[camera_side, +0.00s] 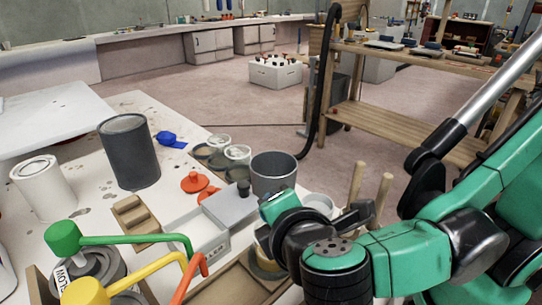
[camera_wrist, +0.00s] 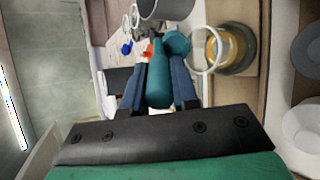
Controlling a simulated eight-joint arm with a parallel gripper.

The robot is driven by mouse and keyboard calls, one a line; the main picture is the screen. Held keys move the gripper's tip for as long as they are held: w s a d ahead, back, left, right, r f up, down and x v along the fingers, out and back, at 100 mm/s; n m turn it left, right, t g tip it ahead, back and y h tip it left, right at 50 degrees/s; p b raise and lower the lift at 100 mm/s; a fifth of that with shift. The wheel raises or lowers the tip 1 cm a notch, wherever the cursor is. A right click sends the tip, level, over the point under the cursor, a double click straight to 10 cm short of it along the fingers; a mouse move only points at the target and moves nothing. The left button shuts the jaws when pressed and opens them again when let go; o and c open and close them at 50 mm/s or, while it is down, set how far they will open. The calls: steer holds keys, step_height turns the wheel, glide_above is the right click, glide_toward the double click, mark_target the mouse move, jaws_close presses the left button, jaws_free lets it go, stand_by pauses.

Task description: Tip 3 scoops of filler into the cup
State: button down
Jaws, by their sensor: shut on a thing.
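My gripper (camera_wrist: 160,82) is shut on a teal scoop (camera_wrist: 158,80), whose handle lies between the two dark blue fingers. Its rounded far end (camera_wrist: 176,44) points away from the wrist. I cannot tell whether filler is in it. A pale-rimmed cup (camera_wrist: 194,48) with amber colour showing inside or behind it is just right of the scoop in the wrist view. In the side view my gripper is above the near right part of the bench, and the black wrist hides much of what is below. I cannot make out the filler or its level.
A grey bucket (camera_side: 274,176) stands close beyond my gripper. A dark tin (camera_side: 129,152), a white tin (camera_side: 42,186), red lids (camera_side: 195,182) and a grey-white box (camera_side: 203,238) stand left. Green (camera_side: 135,239) and yellow (camera_side: 135,277) handled tools fill the near left. Wooden pegs (camera_side: 382,194) rise right.

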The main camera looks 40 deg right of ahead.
steer(key=w+d+r+n+t+y, duration=0.25)
steer(key=w+d+n+y, duration=0.35)
steer(key=w+d, duration=0.5)
steer(key=s+a+r+m+g, duration=0.3)
steer(key=s+a+m+g, duration=0.3)
steer(key=m+g, duration=0.6)
steer(key=s+m, duration=0.1)
steer(key=m, duration=0.4)
steer(key=shift+s+a+r+m, duration=0.15)
steer(key=shift+a+r+m, duration=0.15)
steer(key=shift+a+r, duration=0.1)
steer(key=shift+g, duration=0.35)
